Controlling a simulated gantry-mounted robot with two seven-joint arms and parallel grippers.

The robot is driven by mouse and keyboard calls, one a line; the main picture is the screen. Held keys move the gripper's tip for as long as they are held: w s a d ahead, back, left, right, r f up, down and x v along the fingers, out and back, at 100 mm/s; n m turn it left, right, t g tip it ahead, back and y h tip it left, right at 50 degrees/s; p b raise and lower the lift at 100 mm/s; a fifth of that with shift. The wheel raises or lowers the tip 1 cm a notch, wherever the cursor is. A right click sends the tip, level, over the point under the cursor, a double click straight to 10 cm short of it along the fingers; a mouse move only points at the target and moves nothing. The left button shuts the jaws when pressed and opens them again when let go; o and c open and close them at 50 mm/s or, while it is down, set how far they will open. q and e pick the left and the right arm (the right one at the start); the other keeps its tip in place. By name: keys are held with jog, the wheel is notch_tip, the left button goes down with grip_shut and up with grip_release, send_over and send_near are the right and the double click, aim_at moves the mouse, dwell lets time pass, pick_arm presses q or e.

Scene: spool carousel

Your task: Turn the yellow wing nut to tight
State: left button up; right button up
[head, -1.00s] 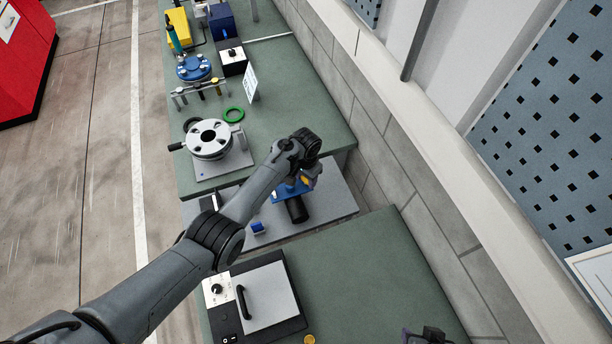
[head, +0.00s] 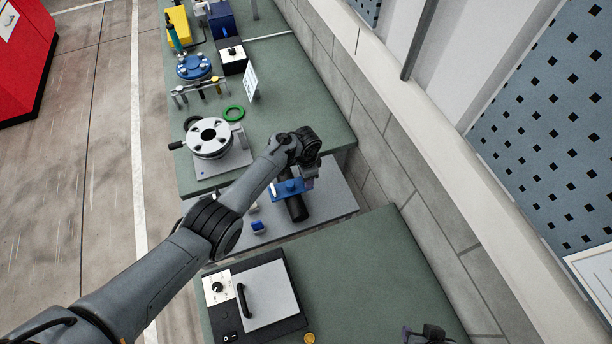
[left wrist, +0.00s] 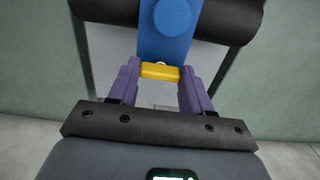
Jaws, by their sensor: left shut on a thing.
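The yellow wing nut (left wrist: 160,71) shows in the left wrist view, between the two purple fingers of my left gripper (left wrist: 161,80), which is shut on it. A blue plate (left wrist: 164,40) with a round blue boss rises just beyond it, in front of a black cylinder (left wrist: 105,10). In the head view my left gripper (head: 306,178) is at the blue plate (head: 287,190), above the black cylinder (head: 298,209); I cannot make out the wing nut there. A dark part, likely my right gripper (head: 429,334), shows at the bottom edge, too cropped to read.
A small blue block (head: 258,227) lies on the grey bench section, left of the cylinder. A black-and-white box with a handle (head: 268,294) stands in front. The wall is at right.

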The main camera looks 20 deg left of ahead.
pick_arm(q)
jog(key=o, duration=0.8)
jog(key=shift+r, duration=0.5)
jog(key=shift+r+p, duration=1.25)
jog(key=shift+r, duration=3.7)
